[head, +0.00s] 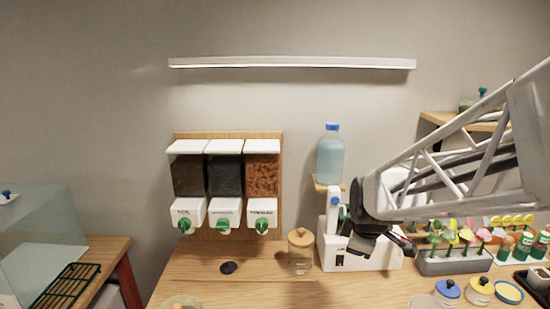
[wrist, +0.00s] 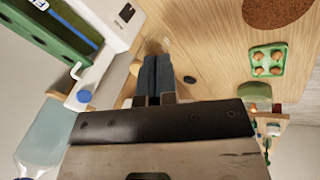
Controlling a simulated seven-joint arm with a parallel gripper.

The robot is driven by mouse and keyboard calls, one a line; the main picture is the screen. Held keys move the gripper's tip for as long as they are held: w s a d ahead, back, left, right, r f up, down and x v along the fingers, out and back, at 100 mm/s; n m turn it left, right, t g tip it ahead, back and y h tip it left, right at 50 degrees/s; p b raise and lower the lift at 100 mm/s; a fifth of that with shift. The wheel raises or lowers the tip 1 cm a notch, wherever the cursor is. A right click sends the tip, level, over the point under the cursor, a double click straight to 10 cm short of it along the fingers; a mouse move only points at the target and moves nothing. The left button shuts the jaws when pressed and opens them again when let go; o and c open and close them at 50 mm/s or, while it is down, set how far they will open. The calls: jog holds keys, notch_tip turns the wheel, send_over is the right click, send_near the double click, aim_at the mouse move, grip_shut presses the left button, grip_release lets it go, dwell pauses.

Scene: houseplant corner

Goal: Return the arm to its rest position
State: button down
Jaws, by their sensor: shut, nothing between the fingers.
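My gripper (head: 405,245) hangs in front of the white dispenser machine (head: 333,258) in the head view, above the wooden counter and apart from it as far as I can see. In the wrist view its two dark fingers (wrist: 157,62) lie side by side, shut with nothing between them. My arm reaches in from the right and hides part of the machine and the counter behind it.
A blue water bottle (head: 330,158) stands behind the machine. A lidded jar (head: 300,252) stands left of it. Three wall dispensers (head: 223,184) hang at left. Counter space between is bare.

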jog(key=s+r+m+g, duration=0.1)
jog(key=s+m, duration=0.5)
jog(key=s, duration=0.5)
jog(key=s+a+r+m, duration=0.1)
jog(key=s+r+m, duration=0.1)
jog(key=s+m, duration=0.5)
jog(key=s, duration=0.5)
jog(key=shift+a+r+g, duration=0.2)
jog(key=shift+r+g, duration=0.1)
jog(key=shift+g, duration=0.1)
jog(key=c, duration=1.8)
grip_release()
